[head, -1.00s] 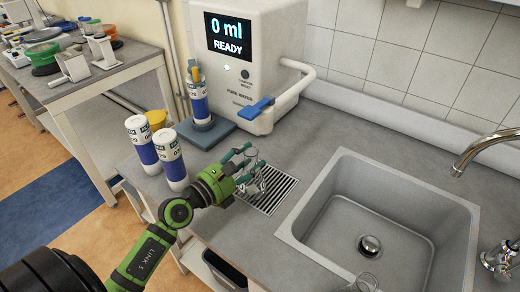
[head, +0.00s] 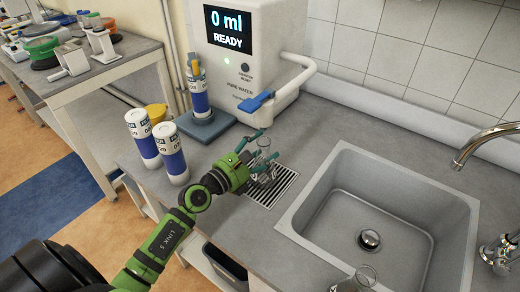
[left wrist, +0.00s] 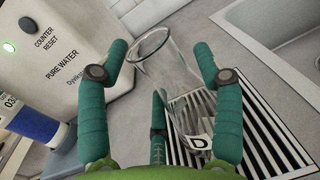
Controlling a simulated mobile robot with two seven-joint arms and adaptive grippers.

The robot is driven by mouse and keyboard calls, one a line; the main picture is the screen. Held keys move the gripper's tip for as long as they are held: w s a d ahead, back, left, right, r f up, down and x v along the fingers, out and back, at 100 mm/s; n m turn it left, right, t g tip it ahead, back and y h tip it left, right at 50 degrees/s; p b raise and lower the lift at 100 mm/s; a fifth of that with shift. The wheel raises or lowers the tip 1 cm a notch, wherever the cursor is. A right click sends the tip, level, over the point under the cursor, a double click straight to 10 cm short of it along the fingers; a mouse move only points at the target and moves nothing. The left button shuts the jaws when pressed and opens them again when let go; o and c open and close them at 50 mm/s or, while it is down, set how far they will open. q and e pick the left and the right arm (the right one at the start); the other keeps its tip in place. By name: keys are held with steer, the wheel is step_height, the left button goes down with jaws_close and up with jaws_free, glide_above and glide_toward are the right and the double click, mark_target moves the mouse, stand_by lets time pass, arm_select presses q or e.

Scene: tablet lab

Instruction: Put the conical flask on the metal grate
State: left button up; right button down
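A clear glass conical flask (left wrist: 168,80) stands between my left gripper's fingers in the left wrist view, its base over the slotted metal grate (left wrist: 262,125). In the head view the flask (head: 264,160) is small and partly covered by the fingers, above the grate (head: 285,187) beside the sink. My left gripper (head: 260,157) has its green fingers spread around the flask, with gaps showing beside the glass. Whether the base fully rests on the grate is hard to tell. My right gripper is not in view.
A pure water dispenser (head: 255,60) with a blue-tipped lever stands behind the grate. Two white-and-blue bottles (head: 170,155) stand left of it, a third on a pad. The sink (head: 385,215) lies to the right. Another glass vessel (head: 362,280) shows at the bottom edge.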

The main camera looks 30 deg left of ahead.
arm_select(q)
steer(key=shift+r, duration=0.15)
steer(key=shift+r, duration=0.1)
steer(key=b+v, duration=0.3)
steer(key=v, duration=0.9)
steer(key=shift+b, duration=0.3)
